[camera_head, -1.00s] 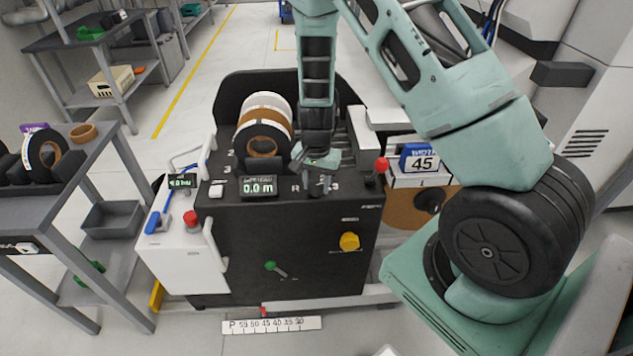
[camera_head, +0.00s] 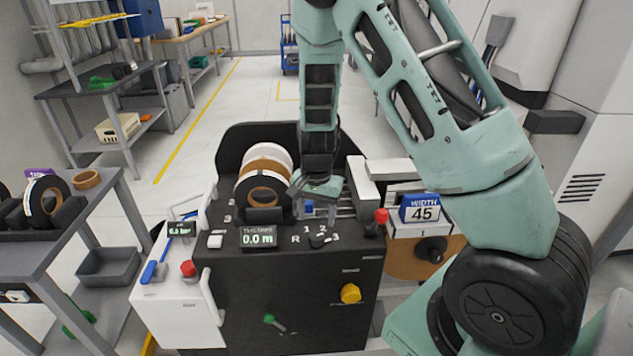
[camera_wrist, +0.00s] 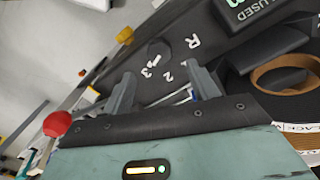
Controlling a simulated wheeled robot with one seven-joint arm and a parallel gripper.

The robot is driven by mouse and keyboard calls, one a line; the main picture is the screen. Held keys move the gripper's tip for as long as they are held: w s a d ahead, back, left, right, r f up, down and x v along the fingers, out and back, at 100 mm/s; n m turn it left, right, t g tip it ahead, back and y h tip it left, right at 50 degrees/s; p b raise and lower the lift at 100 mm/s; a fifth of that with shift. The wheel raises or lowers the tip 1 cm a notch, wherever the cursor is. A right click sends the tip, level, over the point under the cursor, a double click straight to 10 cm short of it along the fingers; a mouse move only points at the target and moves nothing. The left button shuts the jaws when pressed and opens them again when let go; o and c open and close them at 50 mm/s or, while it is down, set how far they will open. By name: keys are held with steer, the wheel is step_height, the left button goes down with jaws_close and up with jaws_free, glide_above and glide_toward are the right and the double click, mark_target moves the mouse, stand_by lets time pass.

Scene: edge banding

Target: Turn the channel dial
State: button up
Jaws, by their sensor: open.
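The channel dial (camera_head: 318,240) is a small dark knob on the black machine's top front edge, with R, 1, 2 and 3 printed around it. In the wrist view the dial (camera_wrist: 158,50) is a dark disc with a pale mark, close to the printed 3. Its exact setting is too small to tell. My gripper (camera_head: 320,218) is open and empty, just behind the dial in the head view. In the wrist view the fingers of my gripper (camera_wrist: 158,78) are apart, and the dial lies beyond their tips, not between them.
Tape rolls (camera_head: 264,187) stand left of my gripper. A red-knobbed lever (camera_head: 382,216) and a blue "45" width sign (camera_head: 420,208) are to the right. A display (camera_head: 258,237) reads 0.0 m. A yellow knob (camera_head: 350,293) and green lever (camera_head: 270,320) are on the front.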

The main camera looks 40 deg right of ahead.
mark_target(316, 236)
step_height(316, 236, up, 10)
steer(key=shift+r, duration=0.25)
stand_by(0.5)
steer(key=s+a+r+n+y, duration=0.15)
steer(key=s+a+n, duration=0.3)
steer(key=a, duration=0.65)
steer(key=s+a+r+n, duration=0.2)
steer(key=s+a+n, duration=0.4)
steer(key=s, duration=0.4)
steer(key=s+a+r+n, duration=0.2)
steer(key=s+a+n, duration=0.5)
steer(key=s+n, duration=0.1)
steer(key=shift+s+a+r+n+h, duration=0.15)
steer(key=shift+s+r+n+h, duration=0.25)
steer(key=shift+s, duration=0.45)
steer(key=shift+c, duration=0.2)
